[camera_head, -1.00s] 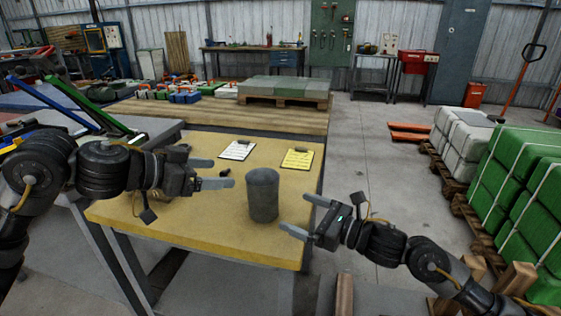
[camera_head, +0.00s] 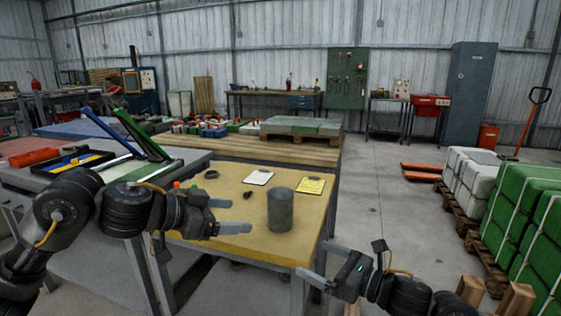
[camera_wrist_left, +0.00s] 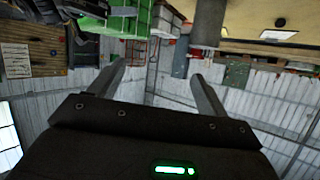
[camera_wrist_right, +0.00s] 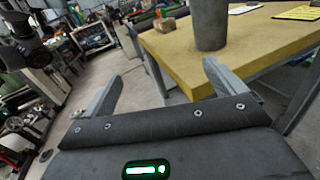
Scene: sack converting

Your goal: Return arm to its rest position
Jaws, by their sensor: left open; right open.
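My left gripper (camera_head: 228,215) is open and empty, in front of the yellow-topped table at the left of the dark grey cylinder (camera_head: 280,210). Its two fingers show apart in the left wrist view (camera_wrist_left: 158,85). My right gripper (camera_head: 318,262) is open and empty, low beside the table's front right corner. Its spread fingers show in the right wrist view (camera_wrist_right: 160,85), with the cylinder (camera_wrist_right: 211,25) beyond them. The cylinder stands upright on the table (camera_head: 240,235), apart from both grippers.
A white-sheet clipboard (camera_head: 258,177) and a yellow-sheet clipboard (camera_head: 311,186) lie behind the cylinder. A grey table with a green-railed frame (camera_head: 140,135) stands at left. Green bales (camera_head: 520,205) on pallets stand at right. The floor (camera_head: 385,210) between is clear.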

